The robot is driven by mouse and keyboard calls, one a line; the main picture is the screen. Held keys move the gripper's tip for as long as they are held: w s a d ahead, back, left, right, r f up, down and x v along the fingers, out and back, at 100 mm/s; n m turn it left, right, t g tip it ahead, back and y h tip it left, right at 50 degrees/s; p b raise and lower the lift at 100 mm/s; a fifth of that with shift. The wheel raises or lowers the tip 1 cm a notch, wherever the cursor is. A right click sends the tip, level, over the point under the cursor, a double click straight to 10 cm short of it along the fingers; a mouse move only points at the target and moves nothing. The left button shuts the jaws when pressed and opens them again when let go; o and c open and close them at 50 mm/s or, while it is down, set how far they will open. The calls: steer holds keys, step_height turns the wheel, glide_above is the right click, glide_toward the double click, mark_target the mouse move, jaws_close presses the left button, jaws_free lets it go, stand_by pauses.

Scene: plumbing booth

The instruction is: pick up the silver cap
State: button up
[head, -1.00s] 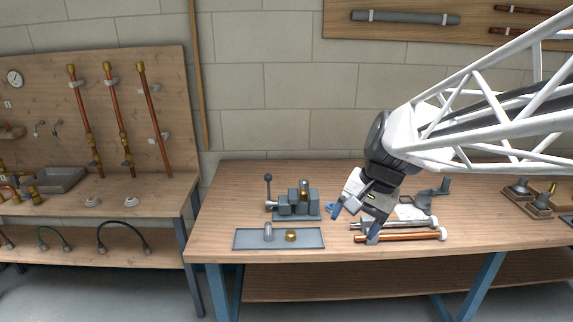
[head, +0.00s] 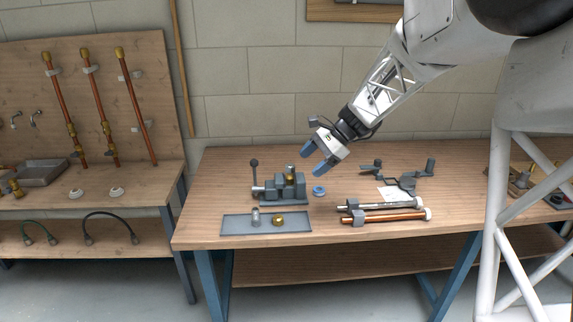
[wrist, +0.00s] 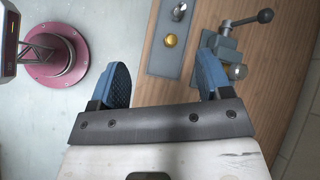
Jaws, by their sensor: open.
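The silver cap (head: 256,217) stands upright on the left part of a grey tray (head: 234,226) at the table's front. In the wrist view the silver cap (wrist: 180,11) is near the top edge, above the brass fitting (wrist: 171,40). The brass fitting also shows right of the cap in the head view (head: 279,219). My gripper (head: 311,159) is open and empty, raised above the table behind and right of the tray. In the wrist view its two blue fingers (wrist: 164,82) are wide apart, with the cap beyond their tips.
A grey vise (head: 280,187) with a lever stands just behind the tray, holding a brass piece. A blue ring (head: 319,190) lies right of it. Silver and copper pipes (head: 385,211) lie at the right. The table's left end is clear.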

mark_target(291, 165)
steer(key=w+d+f+m+y, duration=0.1)
steer(key=w+f+m+y, duration=0.1)
steer(key=w+f, duration=0.3)
steer(key=w+d+f+m+t+y, duration=0.1)
steer(key=w+f+m, duration=0.3)
steer(key=w, duration=1)
steer(key=shift+w+d+f+y, duration=0.25)
steer(key=shift+f+y, duration=0.35)
steer(key=shift+y, duration=0.3)
steer(key=shift+a, duration=0.1)
steer(key=shift+x, duration=1.25)
steer(key=shift+w+f, duration=0.1)
steer(key=shift+x, duration=2.55)
steer(key=shift+w, duration=0.1)
steer(key=shift+c, duration=0.2)
steer(key=c, duration=1)
